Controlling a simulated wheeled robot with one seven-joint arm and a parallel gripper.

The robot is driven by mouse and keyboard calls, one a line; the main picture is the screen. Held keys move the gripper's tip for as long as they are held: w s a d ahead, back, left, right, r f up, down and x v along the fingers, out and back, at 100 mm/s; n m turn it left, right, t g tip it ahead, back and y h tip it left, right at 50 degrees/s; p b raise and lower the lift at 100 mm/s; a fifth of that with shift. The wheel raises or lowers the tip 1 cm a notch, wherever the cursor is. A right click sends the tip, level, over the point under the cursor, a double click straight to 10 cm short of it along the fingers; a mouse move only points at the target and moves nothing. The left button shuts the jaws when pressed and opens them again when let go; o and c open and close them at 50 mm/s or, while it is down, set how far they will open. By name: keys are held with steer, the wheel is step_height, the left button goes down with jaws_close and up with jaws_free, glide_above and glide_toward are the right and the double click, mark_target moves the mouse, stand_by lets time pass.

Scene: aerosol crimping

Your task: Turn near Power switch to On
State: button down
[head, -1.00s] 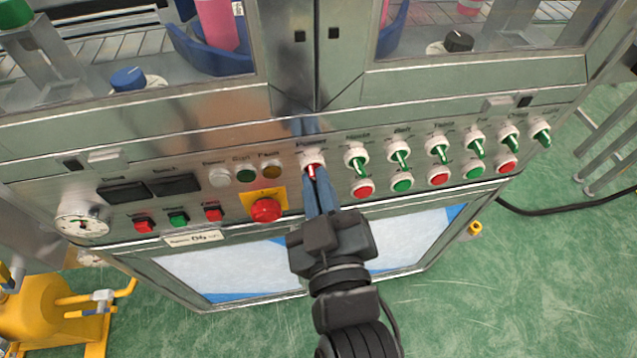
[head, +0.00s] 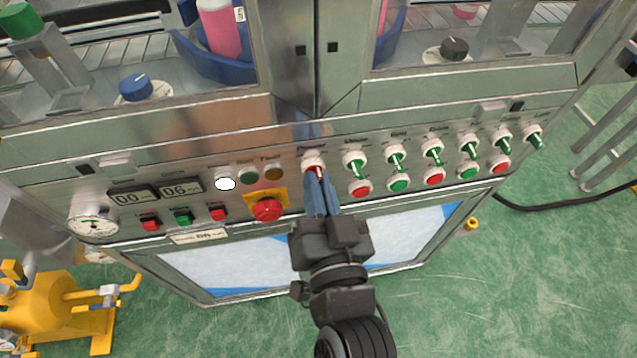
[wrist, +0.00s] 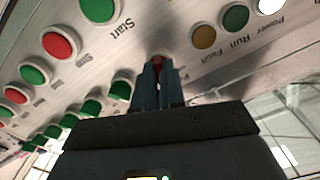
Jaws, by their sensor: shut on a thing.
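The Power switch (head: 314,163) is a red-handled rotary knob on a white round base, at the left end of the row of knobs on the machine's front panel. My gripper (head: 320,188), with blue fingers, is shut on its red handle. In the wrist view the red handle (wrist: 158,61) shows between the fingertips, partly hidden by them. The white Power lamp (head: 225,184) is lit bright, and the two displays (head: 134,197) read 00 and 06.
Several green-handled knobs (head: 396,157) run to the right, with red and green buttons (head: 398,184) below them. A red emergency button (head: 267,209) on a yellow plate sits close left of my gripper. A yellow pump (head: 70,310) stands at lower left.

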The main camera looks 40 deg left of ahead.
steer(key=shift+m, duration=0.6)
steer(key=c, duration=1.2)
jaws_free()
steer(key=shift+b+v, duration=0.95)
steer(key=shift+v, duration=2.9)
